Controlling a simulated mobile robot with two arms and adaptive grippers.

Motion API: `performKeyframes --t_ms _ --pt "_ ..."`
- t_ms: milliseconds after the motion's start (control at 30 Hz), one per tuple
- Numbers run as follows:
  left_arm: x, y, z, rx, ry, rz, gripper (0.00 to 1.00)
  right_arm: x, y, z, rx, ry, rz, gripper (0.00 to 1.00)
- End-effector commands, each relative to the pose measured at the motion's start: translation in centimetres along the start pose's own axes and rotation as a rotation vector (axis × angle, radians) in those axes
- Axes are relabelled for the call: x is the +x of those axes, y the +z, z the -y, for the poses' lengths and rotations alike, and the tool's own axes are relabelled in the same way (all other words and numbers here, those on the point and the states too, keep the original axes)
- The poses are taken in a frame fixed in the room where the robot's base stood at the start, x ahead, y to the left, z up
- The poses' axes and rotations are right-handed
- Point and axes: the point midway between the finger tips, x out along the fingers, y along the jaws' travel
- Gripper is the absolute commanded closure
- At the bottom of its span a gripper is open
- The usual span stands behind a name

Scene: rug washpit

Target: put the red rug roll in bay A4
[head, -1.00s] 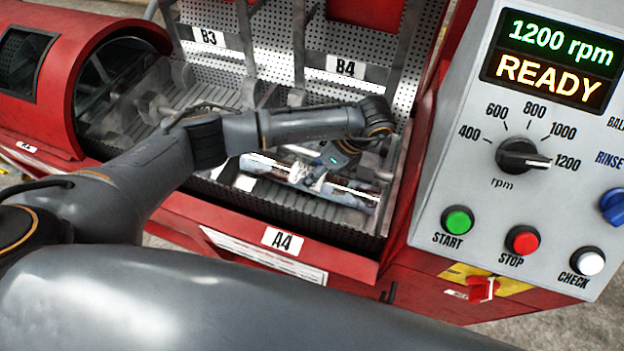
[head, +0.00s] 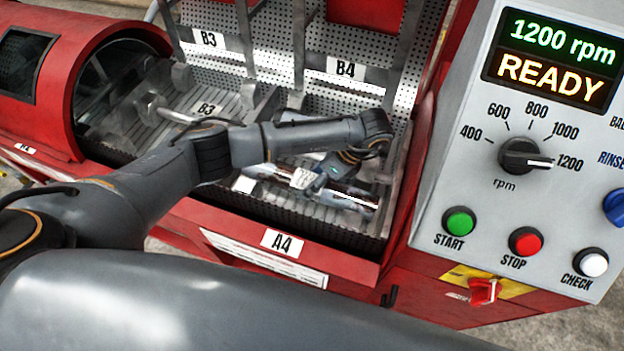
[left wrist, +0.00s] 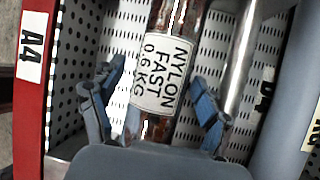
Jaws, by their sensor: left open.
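The rug roll (left wrist: 190,18) is mottled dark red-brown, with a white label reading NYLON FAST 0.6 KG. It lies in the perforated bay behind the A4 plate (head: 283,243), which also shows in the left wrist view (left wrist: 31,45). In the head view my left arm and gripper hide much of the roll; its white label (head: 303,178) shows beside the fingers. My left gripper (left wrist: 156,103) is open, with one blue finger on each side of the roll. I cannot tell whether a finger touches it. My right gripper is not in view.
A bare metal bar (left wrist: 241,60) runs beside the roll. A control panel (head: 540,150) reading 1200 rpm READY stands close on the right. A red drum housing (head: 105,65) is at left.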

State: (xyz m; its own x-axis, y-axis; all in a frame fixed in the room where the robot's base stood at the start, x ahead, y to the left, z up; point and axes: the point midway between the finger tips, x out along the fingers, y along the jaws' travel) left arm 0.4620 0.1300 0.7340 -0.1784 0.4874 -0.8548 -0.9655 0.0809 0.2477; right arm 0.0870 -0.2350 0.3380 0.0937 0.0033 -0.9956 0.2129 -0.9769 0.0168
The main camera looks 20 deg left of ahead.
Motion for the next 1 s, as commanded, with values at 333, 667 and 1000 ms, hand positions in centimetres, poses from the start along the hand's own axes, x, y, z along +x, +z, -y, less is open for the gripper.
performKeyframes --t_ms 333,667,1000 --pt "-7.2 0.2 0.1 0.001 -0.007 0.002 0.24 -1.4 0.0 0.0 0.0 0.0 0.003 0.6" --pt "-11.2 0.1 0.0 0.0 -0.001 0.001 0.24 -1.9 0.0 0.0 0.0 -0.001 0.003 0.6" --pt "-11.5 0.0 0.0 0.0 0.0 0.001 0.24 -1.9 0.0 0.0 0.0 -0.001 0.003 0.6"
